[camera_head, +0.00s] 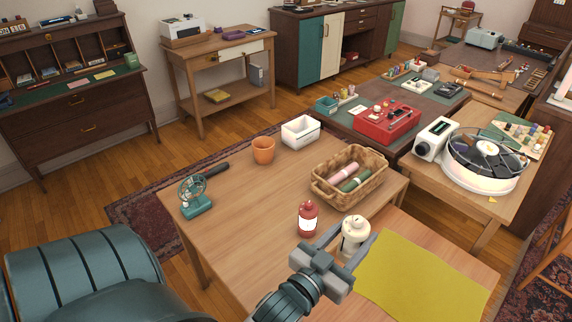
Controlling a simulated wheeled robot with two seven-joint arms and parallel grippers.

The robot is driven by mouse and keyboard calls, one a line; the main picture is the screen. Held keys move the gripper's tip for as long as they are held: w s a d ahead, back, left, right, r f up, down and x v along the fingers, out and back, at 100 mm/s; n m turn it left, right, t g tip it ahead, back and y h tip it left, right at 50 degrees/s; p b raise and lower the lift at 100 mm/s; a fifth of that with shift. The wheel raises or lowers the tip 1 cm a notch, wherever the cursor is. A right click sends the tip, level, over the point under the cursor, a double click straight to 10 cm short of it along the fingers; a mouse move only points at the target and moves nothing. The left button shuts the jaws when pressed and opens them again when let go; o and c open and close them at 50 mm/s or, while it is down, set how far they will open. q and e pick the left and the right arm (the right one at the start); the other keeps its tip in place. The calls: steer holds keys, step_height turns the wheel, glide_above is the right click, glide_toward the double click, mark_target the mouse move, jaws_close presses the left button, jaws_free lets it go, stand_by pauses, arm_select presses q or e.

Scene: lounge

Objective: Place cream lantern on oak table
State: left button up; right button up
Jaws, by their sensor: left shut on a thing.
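The cream lantern (354,238) is a small pale cylinder with a rounded top. My left gripper (350,244) is shut on it, with one finger on each side. It shows near the front edge of a light wooden table (235,225), which looks like the oak table. I cannot tell whether the lantern touches a surface or is held just above it. A red lantern-like bottle (307,218) with a white label stands on the table just left of the cream lantern. My right gripper is not in view.
On the table are a teal fan (195,196), an orange pot (263,150), a white box (300,131) and a wicker basket (349,178) with rolled cloths. A yellow mat (422,280) lies on an adjoining wooden surface at right. The table's left-middle area is clear.

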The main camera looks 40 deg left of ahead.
arm_select(q)
steer(key=w+a+r+n+y, duration=0.1)
steer(key=w+a+r+y, duration=0.1)
steer(key=w+a, duration=0.9)
steer(key=w+a+r+n+y+p, duration=0.1)
steer(key=w+a+r+n+y, duration=0.1)
steer(key=w+a, duration=0.8)
steer(key=w+y, duration=0.1)
steer(key=w, duration=0.4)
steer(key=shift+w+a+g, duration=0.35)
steer(key=shift+a+g, duration=0.05)
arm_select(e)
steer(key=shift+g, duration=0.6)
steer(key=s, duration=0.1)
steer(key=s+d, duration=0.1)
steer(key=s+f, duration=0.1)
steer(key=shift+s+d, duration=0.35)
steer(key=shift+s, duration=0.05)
